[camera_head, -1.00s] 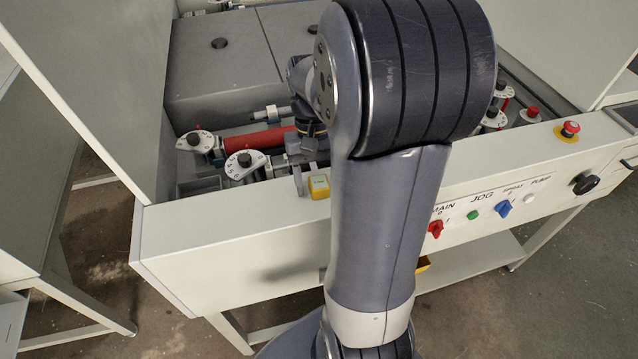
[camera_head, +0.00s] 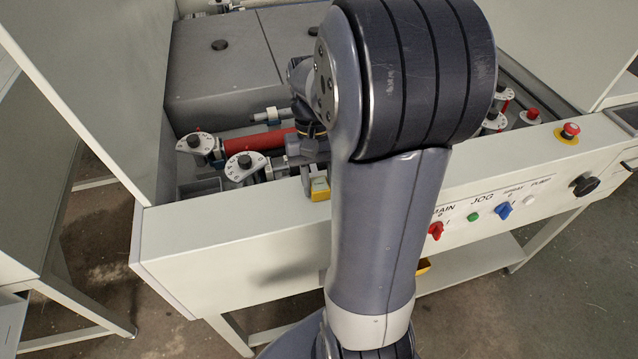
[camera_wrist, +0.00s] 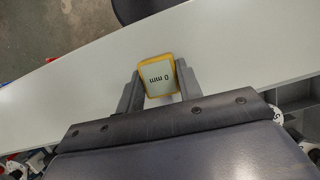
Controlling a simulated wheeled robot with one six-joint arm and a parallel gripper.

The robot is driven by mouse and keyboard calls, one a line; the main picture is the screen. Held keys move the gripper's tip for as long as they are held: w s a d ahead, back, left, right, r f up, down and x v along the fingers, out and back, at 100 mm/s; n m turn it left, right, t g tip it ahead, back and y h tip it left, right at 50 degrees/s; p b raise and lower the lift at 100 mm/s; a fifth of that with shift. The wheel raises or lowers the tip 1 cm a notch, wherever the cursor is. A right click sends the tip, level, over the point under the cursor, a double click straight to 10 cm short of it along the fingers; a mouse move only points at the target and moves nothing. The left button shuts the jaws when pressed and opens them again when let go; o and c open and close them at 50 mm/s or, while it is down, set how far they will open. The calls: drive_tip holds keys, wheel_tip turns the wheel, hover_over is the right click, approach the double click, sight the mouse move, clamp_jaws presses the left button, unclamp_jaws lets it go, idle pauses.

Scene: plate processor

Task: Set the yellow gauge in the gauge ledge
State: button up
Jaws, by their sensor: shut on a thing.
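The yellow gauge (camera_wrist: 158,78) is a small block with a pale face reading "0 mm". In the wrist view it sits between the two fingers of my gripper (camera_wrist: 158,92), which is shut on it. In the head view the gauge (camera_head: 320,188) shows at the front rail of the machine, just left of my arm, with a gripper finger (camera_head: 307,181) beside it. I cannot tell whether it touches the rail. I cannot make out the gauge ledge for certain; a yellow piece (camera_head: 424,265) shows below the front panel, partly behind my arm.
The white front panel (camera_head: 230,235) carries a red MAIN switch (camera_head: 436,231), a green button (camera_head: 473,216) and a blue switch (camera_head: 503,208). Behind it are a red roller (camera_head: 255,141) and numbered dials (camera_head: 245,163). An emergency stop (camera_head: 570,130) stands at right.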

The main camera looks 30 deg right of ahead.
sight(319, 181)
wheel_tip(319, 181, up, 8)
drive_tip(key=shift+w+r+b, duration=0.1)
drive_tip(key=shift+r+b, duration=0.1)
drive_tip(key=shift+b, duration=0.2)
drive_tip(key=shift+w+d+r, duration=0.1)
drive_tip(key=shift+r, duration=0.2)
drive_tip(key=w+d+f+b, duration=0.5)
drive_tip(key=w+b, duration=0.2)
drive_tip(key=w, duration=0.2)
drive_tip(key=shift+n, duration=0.4)
wheel_tip(319, 181, down, 12)
drive_tip(key=shift+w+f, duration=0.1)
drive_tip(key=shift+f, duration=2.6)
drive_tip(key=shift+f, duration=0.1)
drive_tip(key=shift+f, duration=0.25)
drive_tip(key=o, duration=1)
